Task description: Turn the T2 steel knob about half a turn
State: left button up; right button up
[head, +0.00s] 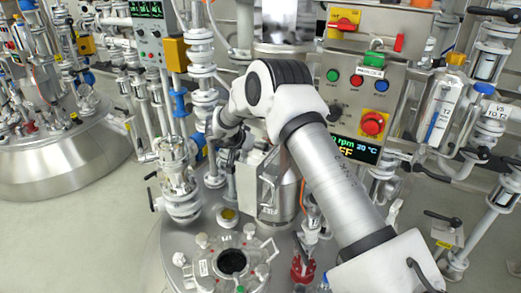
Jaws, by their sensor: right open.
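My right arm reaches in from the lower right, bends at an elbow near the panel and comes down to the left. My right gripper (234,148) is small, dark and partly hidden by the wrist; it is open, among the pipes left of a grey metal housing. I cannot pick out the T2 steel knob for certain; it may be hidden behind the gripper or arm, or be too small to tell. A label reading "V5 TO T2" (495,110) hangs on the pipes at the right. My left gripper is not in view.
A control panel (397,88) with coloured buttons and a red knob (373,123) stands behind my arm. A steel vessel lid (205,243) with an open round port (232,262) lies below. White pipes and valves crowd both sides. Bare floor (105,215) shows at left.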

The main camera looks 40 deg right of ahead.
jog(key=shift+x, duration=1.15)
jog(key=shift+a+r, duration=0.15)
jog(key=shift+r, duration=0.1)
jog(key=c, duration=1.2)
jog(key=shift+o, duration=0.2)
jog(key=shift+s+t, duration=0.1)
jog(key=shift+t, duration=0.2)
